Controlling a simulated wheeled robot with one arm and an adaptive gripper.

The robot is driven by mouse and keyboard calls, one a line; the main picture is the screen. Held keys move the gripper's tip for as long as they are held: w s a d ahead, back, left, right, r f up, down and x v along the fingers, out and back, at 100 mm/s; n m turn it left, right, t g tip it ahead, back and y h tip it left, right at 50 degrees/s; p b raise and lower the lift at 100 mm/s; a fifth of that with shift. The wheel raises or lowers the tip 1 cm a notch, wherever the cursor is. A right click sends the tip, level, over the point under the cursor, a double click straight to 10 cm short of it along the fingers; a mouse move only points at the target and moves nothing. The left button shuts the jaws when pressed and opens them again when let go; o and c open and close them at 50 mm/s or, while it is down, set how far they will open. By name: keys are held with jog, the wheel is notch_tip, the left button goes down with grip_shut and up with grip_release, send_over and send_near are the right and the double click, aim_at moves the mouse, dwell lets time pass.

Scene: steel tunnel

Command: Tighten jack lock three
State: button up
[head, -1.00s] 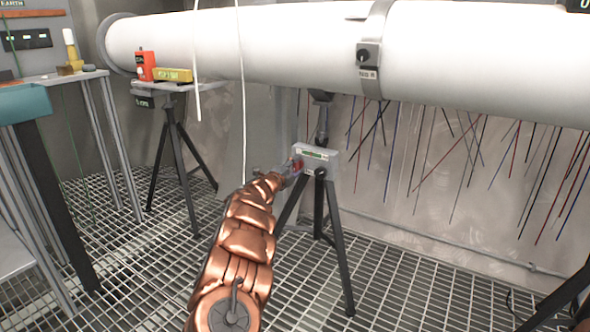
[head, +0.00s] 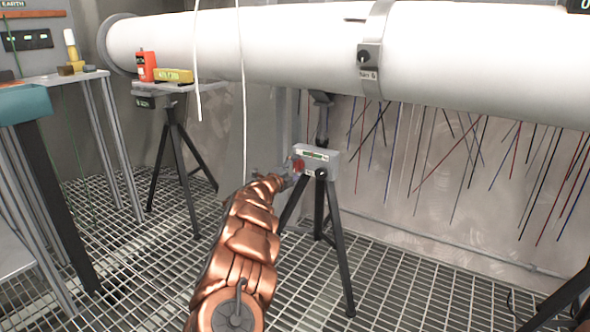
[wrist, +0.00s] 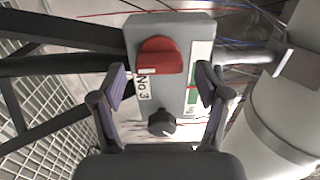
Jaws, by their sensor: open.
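The jack head marked "No 3" is a grey box (wrist: 172,25) on a black tripod (head: 338,235) under the white pipe. A red rounded knob (wrist: 160,56) sits on its face beside the label, and it also shows in the head view (head: 298,165). A black knob (wrist: 161,122) is lower on the box in the wrist view. My gripper (wrist: 161,82) is open, its fingers to either side of the box's face in that view, with the red knob between and beyond the tips. In the head view, my gripper (head: 284,178) is small at the box's left; contact cannot be told.
The white pipe (head: 270,45) runs overhead with a metal collar (head: 372,60). Another tripod stand (head: 172,130) holds a red device (head: 147,66) and a yellow meter (head: 174,76). White cables hang in front of the pipe. Grating floor (head: 130,270) is open around the tripod.

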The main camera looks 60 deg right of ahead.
aim_at(295, 168)
jog(key=a, duration=0.3)
jog(key=shift+w+a+f, duration=0.1)
jog(key=shift+a+f, duration=0.05)
jog(key=shift+a, duration=0.05)
jog(key=a, duration=0.7)
jog(key=shift+s+a, duration=0.2)
jog(key=shift+a, duration=0.15)
